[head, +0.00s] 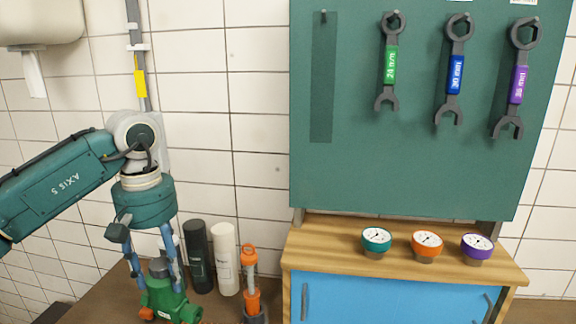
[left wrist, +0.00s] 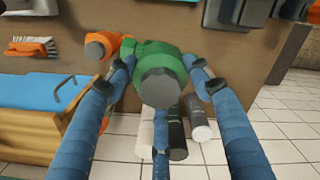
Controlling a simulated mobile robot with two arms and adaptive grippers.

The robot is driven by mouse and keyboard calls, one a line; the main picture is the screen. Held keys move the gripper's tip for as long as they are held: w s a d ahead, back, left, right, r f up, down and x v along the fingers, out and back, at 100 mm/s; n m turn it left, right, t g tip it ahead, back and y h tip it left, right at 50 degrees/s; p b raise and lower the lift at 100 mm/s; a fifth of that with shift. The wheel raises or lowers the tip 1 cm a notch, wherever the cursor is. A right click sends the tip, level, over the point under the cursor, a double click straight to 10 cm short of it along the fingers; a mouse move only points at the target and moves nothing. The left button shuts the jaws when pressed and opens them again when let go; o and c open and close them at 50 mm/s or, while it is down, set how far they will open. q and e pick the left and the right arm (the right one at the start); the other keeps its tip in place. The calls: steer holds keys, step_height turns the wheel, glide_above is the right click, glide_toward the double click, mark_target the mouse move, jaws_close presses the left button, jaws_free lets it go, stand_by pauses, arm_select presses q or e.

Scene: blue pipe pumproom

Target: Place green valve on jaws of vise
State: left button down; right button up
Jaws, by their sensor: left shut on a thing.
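The green valve (head: 168,300) has a green body, a grey cap and an orange end at the lower left in the head view. My left gripper (head: 153,262) comes down on it from above, its blue fingers shut on both sides of it. In the left wrist view the valve (left wrist: 160,70) sits between the fingers, its grey round end facing the camera. A dark grey metal block (left wrist: 246,12) at the top of the left wrist view may be part of the vise; I cannot tell its jaws. My right gripper is not in view.
A black cylinder (head: 199,257), a white cylinder (head: 225,258) and an orange tool (head: 250,284) stand right of the valve. A blue-fronted wooden cabinet (head: 405,279) bears gauges. An orange brush (left wrist: 33,47) lies on the brown bench (left wrist: 75,52).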

arm_select(q)
steer(key=s+d+f+m, duration=0.2)
steer(key=s+d+f, duration=0.1)
steer(key=s, duration=0.3)
steer(key=s+d+f+m, duration=0.3)
steer(key=s+f, duration=0.1)
steer(key=s, duration=0.2)
steer(key=shift+s+f+m, duration=0.25)
steer(key=shift+f+m, duration=0.05)
steer(key=shift+f, duration=0.1)
steer(key=shift+w, duration=0.15)
